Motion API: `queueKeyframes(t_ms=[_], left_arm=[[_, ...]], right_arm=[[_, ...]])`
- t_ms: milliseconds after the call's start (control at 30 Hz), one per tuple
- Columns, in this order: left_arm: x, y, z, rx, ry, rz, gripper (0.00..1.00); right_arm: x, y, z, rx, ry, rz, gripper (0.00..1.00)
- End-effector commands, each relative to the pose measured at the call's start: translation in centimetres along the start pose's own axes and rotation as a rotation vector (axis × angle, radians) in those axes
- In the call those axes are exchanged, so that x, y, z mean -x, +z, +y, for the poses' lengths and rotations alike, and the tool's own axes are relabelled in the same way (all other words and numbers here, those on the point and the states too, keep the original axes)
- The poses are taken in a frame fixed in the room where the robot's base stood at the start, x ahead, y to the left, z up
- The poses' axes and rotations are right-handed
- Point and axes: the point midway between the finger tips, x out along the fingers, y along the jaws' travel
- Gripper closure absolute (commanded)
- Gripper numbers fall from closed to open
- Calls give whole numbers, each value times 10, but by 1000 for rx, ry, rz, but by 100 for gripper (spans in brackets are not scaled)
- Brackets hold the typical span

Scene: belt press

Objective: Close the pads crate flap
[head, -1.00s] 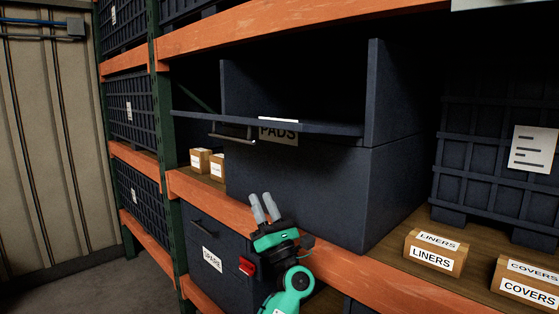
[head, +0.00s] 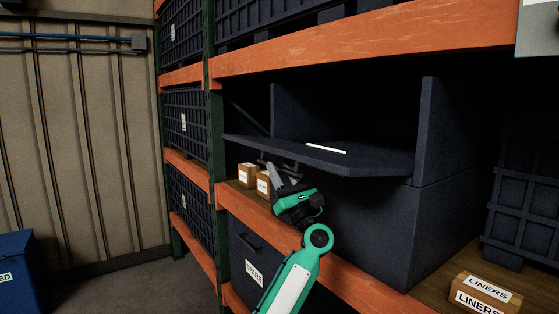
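The pads crate (head: 385,225) is a dark blue-grey box on the orange-beamed shelf. Its flap (head: 365,160) stands out towards me, roughly level, leaving the upper front open. A white strip (head: 327,148) shows on the flap. The handle (head: 266,162) is a dark bar at the flap's left front. My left gripper (head: 280,172) is at the handle, its fingers pointing up just below the flap's front left edge. I cannot tell whether the fingers touch or enclose the bar. My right gripper is not in view.
Two small cartons (head: 247,175) stand on the shelf behind my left gripper. A LINERS box (head: 484,293) sits at the lower right. A lower crate marked SPARE (head: 243,251) is under the beam. A green upright (head: 213,130) stands left of the crate. A blue bin (head: 18,275) is at far left.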

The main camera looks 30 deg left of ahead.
Motion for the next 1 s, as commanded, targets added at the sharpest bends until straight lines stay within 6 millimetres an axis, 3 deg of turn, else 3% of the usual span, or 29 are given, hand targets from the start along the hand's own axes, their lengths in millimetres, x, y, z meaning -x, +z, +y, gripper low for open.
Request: queueKeyframes(t_ms=[400,600,1000], left_arm=[[-9,0,0,-1,0,0,67],[-9,0,0,-1,0,0,100],[-15,3,-4,-21,-18,1,100]], right_arm=[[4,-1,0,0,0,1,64],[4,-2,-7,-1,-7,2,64],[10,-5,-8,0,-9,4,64]])
